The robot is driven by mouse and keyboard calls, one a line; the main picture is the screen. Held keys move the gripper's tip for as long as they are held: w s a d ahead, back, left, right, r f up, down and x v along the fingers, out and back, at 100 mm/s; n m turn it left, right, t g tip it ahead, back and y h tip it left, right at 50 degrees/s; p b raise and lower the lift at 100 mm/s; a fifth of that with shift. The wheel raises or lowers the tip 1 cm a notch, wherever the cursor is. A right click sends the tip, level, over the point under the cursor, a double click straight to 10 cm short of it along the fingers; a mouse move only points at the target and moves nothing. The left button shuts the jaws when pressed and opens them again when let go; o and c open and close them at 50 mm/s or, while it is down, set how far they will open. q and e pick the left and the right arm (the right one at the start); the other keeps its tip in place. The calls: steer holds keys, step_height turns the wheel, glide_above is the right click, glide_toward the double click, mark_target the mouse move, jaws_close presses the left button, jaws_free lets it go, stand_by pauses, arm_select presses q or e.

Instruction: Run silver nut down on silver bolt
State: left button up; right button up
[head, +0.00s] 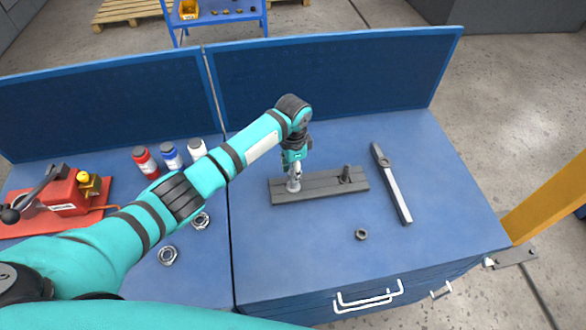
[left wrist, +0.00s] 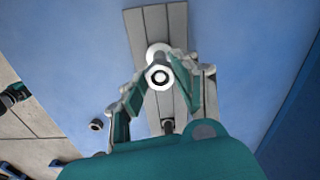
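My left gripper (head: 293,180) points down over the left end of the grey slatted plate (head: 318,191). In the left wrist view its two fingers close in from both sides on the silver nut (left wrist: 160,77), and the tips appear to touch it. A light round end, seemingly the silver bolt's (left wrist: 160,76), shows inside the nut's hole. A wider pale disc (left wrist: 157,50) shows beyond the nut. In the head view the fingers partly cover the silver bolt (head: 293,187). How far down the nut sits cannot be told. My right gripper is not in view.
A dark bolt (head: 346,174) stands on the plate's right end. A dark nut (head: 361,234) and a long grey tool (head: 391,183) lie to the right.

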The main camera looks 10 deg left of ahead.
arm_select(q)
jaws_close()
